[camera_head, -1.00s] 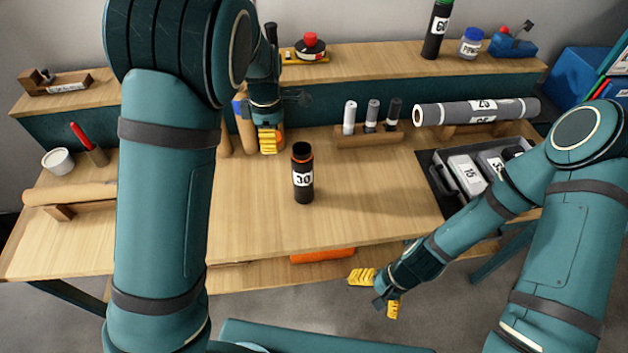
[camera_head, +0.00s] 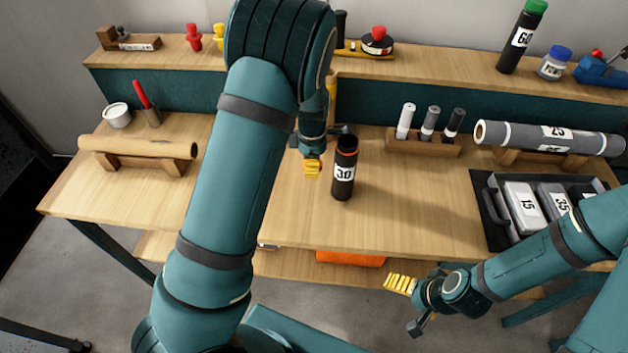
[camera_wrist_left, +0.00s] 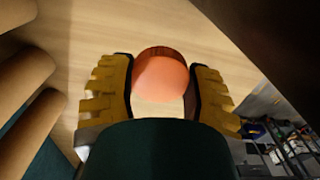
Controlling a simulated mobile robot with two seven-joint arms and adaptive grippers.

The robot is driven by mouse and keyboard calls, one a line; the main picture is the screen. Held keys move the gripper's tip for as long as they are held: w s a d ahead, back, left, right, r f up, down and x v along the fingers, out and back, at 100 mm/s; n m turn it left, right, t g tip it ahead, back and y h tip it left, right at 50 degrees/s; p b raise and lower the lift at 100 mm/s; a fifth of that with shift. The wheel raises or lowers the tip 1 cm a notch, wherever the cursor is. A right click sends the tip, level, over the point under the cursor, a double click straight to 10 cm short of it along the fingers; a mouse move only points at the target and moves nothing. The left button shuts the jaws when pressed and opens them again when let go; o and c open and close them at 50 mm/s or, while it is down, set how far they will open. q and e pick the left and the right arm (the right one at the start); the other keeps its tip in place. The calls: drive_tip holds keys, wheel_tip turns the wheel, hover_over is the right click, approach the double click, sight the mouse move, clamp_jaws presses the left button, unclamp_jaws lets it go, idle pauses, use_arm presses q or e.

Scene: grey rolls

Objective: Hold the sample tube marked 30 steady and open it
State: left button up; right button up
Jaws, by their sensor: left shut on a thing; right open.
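The black sample tube marked 30 (camera_head: 344,180) stands upright on the table in the head view. Its top shows an orange rim around a dark opening, with no cap on it. My left gripper (camera_head: 312,169) is just left of the tube, apart from it as far as I can tell. In the left wrist view its yellow fingers (camera_wrist_left: 164,95) are shut on a round orange cap (camera_wrist_left: 165,80), with bare tabletop behind it. My right gripper (camera_head: 406,306) is open and empty, in front of the table's front edge and below the tube in the picture.
A rack of markers (camera_head: 425,147) and a grey roll marked 25 (camera_head: 550,134) stand right of the tube. A tray (camera_head: 492,212) of numbered boxes is at the right. A tan roll (camera_head: 135,147) lies at the left. The tabletop in front of the tube is clear.

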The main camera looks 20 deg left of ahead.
sight(313, 182)
use_arm(q)
drive_tip(key=shift+f+b, duration=0.6)
drive_tip(key=shift+f, duration=2.55)
drive_tip(key=shift+f, duration=0.1)
drive_tip(key=o, duration=1.2)
drive_tip(key=shift+f, duration=0.1)
drive_tip(key=shift+o, duration=0.2)
